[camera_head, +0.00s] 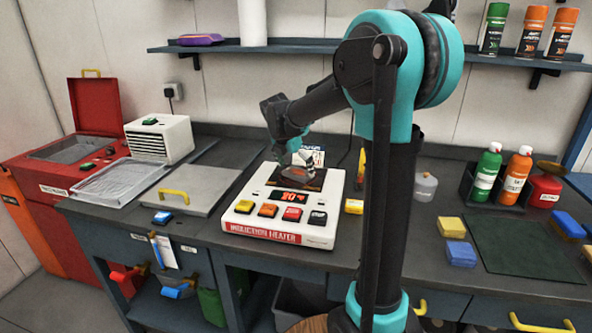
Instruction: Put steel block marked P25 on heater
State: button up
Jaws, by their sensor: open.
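The induction heater (240,222) is a white box on the bench left of the middle. My gripper (297,172) is open, low over the heater's top plate and pointing down. Its fingers are small and partly blurred into the plate behind them. I cannot make out a steel block marked P25; a block between or behind the fingers would be hard to tell from them here.
A metal tray (98,181) and a flat lid with a yellow handle (205,203) lie left of the heater. A white vented box (160,139) stands behind them. Bottles (487,172), sponges (451,227) and a dark green mat (525,246) occupy the right side.

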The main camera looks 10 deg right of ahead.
jog(key=v, duration=1.1)
jog(key=shift+s+r, duration=0.15)
jog(key=shift+r, duration=0.2)
jog(key=shift+a, duration=0.1)
jog(key=shift+c, duration=0.2)
dwell(1.1)
